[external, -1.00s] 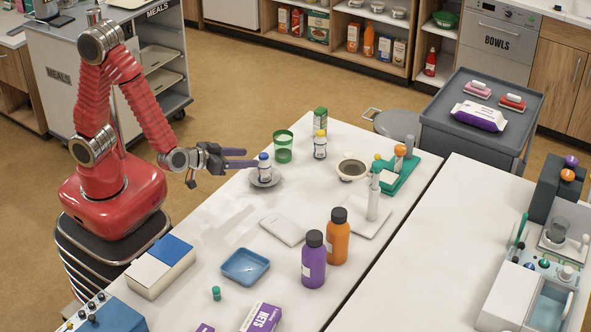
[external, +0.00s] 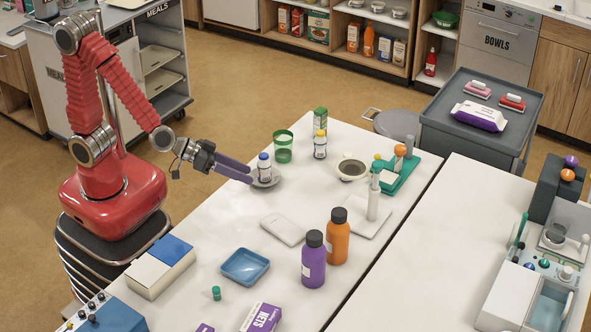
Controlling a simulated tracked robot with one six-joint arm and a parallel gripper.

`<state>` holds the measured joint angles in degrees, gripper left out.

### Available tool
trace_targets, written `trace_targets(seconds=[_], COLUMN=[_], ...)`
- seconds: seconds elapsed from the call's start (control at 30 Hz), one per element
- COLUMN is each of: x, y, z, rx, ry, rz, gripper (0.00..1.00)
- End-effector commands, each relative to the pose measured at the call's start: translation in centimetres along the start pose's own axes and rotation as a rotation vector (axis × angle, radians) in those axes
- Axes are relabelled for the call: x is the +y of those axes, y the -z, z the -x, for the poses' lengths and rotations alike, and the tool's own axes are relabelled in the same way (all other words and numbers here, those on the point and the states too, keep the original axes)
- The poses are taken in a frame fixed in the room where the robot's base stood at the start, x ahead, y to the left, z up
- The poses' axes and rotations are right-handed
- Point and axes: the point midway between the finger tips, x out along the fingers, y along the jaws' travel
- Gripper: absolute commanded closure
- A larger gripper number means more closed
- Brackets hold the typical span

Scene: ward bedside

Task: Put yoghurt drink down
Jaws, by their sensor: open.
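A small white bottle with a blue cap (external: 264,167), which looks like the yoghurt drink, stands upright on a small grey dish (external: 276,182) near the table's left edge. A similar bottle with a yellow cap (external: 320,145) stands farther back to the right. My gripper (external: 250,176) is open and empty, its purple fingers pointing right and slightly down. The fingertips are just left of the blue-capped bottle, by the dish's left rim. I cannot tell whether they touch the dish.
A green cup (external: 283,147) and a green-and-white carton (external: 320,118) stand behind the bottle. A cream bowl (external: 351,168) is to the right. A white slab (external: 283,230), a blue tray (external: 245,266) and purple and orange bottles (external: 313,260) are nearer. Bare white tabletop lies left of the slab.

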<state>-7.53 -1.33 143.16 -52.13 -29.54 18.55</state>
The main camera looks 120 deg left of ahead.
Motion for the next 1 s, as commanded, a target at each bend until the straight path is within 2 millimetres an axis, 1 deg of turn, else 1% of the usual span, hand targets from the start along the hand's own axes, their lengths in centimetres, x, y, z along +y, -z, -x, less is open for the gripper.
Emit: trace_targets(seconds=[0.03,0.1,0.17,0.2,0.27,0.3,0.37,0.4,0.47,0.5,0.57,0.6,0.67,0.7,0.77,0.8,0.9,1.0], x=[1.9,4.1,5.7,6.7,7.9,8.5,9.2,9.5,9.7,9.7,9.4,9.1,8.4,7.8,6.7,5.8,3.4,1.4], y=[0.2,-0.1,-0.3,-0.6,-1.0,-1.4,-1.9,-2.3,-2.8,-3.2,-3.8,-4.2,-4.7,-5.0,-5.4,-5.6,-6.0,-6.2], z=[1.2,2.8,4.4,5.5,7.2,8.5,10.3,11.5,13.4,14.6,16.4,17.6,19.2,20.3,21.8,22.8,24.9,26.3], rx=[-0.024,-0.071,-0.110,-0.137,-0.177,-0.203,-0.244,-0.270,-0.309,-0.335,-0.372,-0.396,-0.431,-0.453,-0.486,-0.505,-0.549,-0.580], ry=[-0.066,-0.148,-0.212,-0.251,-0.304,-0.336,-0.378,-0.402,-0.431,-0.447,-0.465,-0.472,-0.475,-0.474,-0.465,-0.455,-0.417,-0.379], rz=[-0.012,-0.039,-0.066,-0.087,-0.122,-0.148,-0.188,-0.218,-0.262,-0.296,-0.343,-0.378,-0.427,-0.461,-0.512,-0.545,-0.617,-0.666], gripper=[0.52,0.52,0.52,0.52,0.52,0.52,0.52,0.52,0.52,0.52,0.52,0.52,0.52,0.52,0.52,0.52,0.52,0.52])
